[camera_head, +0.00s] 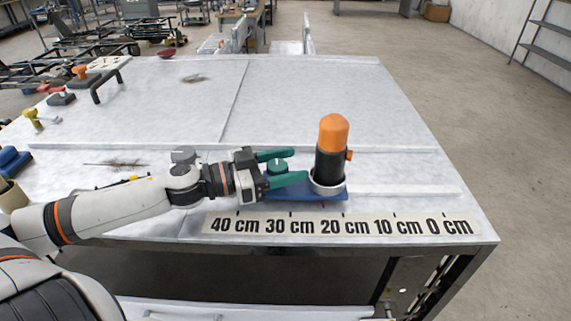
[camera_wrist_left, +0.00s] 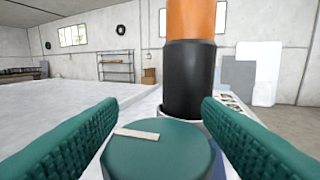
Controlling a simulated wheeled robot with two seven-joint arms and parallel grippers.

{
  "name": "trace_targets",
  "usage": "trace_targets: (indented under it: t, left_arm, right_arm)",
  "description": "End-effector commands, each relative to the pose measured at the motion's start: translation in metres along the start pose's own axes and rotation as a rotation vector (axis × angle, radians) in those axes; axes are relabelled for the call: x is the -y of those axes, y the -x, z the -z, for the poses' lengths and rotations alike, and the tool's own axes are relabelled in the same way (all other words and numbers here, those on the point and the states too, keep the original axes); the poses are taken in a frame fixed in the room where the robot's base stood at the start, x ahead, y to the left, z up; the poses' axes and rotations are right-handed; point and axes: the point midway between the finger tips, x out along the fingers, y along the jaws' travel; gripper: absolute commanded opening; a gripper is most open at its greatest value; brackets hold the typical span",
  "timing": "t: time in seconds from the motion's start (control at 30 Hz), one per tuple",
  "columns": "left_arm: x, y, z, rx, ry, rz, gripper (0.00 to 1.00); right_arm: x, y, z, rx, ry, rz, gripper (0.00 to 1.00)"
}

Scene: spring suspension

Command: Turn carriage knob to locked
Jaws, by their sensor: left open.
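The carriage knob (camera_head: 277,167) is a round green knob with a pale pointer mark on its top, standing at the left end of the blue carriage (camera_head: 304,192). In the left wrist view the knob (camera_wrist_left: 158,152) sits low between the green fingers, and its pale mark points left. My left gripper (camera_head: 288,166) is open, with one finger on each side of the knob; I cannot tell whether either touches it. An upright black cylinder with an orange top (camera_head: 333,145) stands in a light ring on the carriage. My right gripper is not in view.
A scale strip (camera_head: 340,225) marked 40 cm to 0 cm runs along the table's front edge. The carriage is near the 20 to 30 cm marks. Several small tools lie at the far left, with a black handle (camera_head: 106,87). The table's back right is clear.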

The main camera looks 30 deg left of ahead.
Motion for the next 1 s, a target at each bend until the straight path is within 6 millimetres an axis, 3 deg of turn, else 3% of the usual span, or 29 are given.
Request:
trace_targets:
  t: [0.03, 0.3, 0.97, 1.0]
  left_arm:
    - [-0.0001, 0.0001, 0.0000, 0.000, 0.000, 0.000, 0.57]
    - [0.0000, 0.0001, 0.0000, 0.000, 0.000, 0.000, 0.14]
    - [0.0021, 0.0006, 0.0000, 0.000, -0.001, 0.136, 0.14]
    - [0.0021, 0.0006, 0.0000, 0.000, -0.001, 0.136, 0.40]
  right_arm:
    - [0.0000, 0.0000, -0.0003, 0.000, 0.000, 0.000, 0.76]
    - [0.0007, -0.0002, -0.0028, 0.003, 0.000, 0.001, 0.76]
    - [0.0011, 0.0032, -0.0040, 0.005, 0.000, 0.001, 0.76]
    - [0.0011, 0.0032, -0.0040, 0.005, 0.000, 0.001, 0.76]
